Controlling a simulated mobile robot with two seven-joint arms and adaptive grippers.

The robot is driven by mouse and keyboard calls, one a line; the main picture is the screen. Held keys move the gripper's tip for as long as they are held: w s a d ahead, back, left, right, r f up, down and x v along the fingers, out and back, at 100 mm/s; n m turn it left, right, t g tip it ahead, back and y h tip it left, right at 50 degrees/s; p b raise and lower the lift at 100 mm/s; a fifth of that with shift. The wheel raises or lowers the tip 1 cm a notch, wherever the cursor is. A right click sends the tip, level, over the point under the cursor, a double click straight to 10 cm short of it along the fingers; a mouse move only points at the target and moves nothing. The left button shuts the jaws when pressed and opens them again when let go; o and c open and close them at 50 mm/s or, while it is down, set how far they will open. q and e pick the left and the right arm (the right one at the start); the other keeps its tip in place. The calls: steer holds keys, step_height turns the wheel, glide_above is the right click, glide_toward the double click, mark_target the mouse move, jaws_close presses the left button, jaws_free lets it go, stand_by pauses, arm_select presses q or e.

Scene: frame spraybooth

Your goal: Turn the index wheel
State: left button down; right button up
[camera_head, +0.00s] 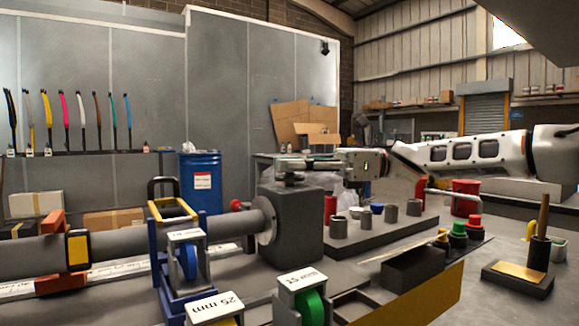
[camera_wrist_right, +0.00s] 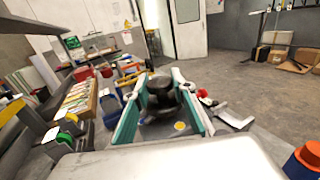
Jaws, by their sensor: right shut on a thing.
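The grey machine block (camera_head: 297,235) stands mid-picture in the head view, with a round flange (camera_head: 267,221) on its left side carrying a long grey tube. My right gripper (camera_head: 290,171) reaches in from the right, low over the top of this block. In the right wrist view its teal fingers (camera_wrist_right: 160,108) are shut on a dark round part (camera_wrist_right: 160,86), which looks like the index wheel. Its shape is partly hidden by the fingers, and the block's top is mostly covered by the gripper. My left gripper is not in view.
A grey block with several short cylinders (camera_head: 338,227) stands right of the machine block, under my right arm. Labelled holders, one with a blue wheel (camera_head: 188,262) and one with a green wheel (camera_head: 313,306), stand in front. A blue drum (camera_head: 202,180) is behind.

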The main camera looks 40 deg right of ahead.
steer(key=o, duration=1.2)
steer(key=shift+c, duration=0.2)
steer(key=v, duration=1.1)
steer(key=shift+s+d, duration=0.25)
steer(key=shift+s, duration=0.05)
steer(key=shift+r, duration=0.15)
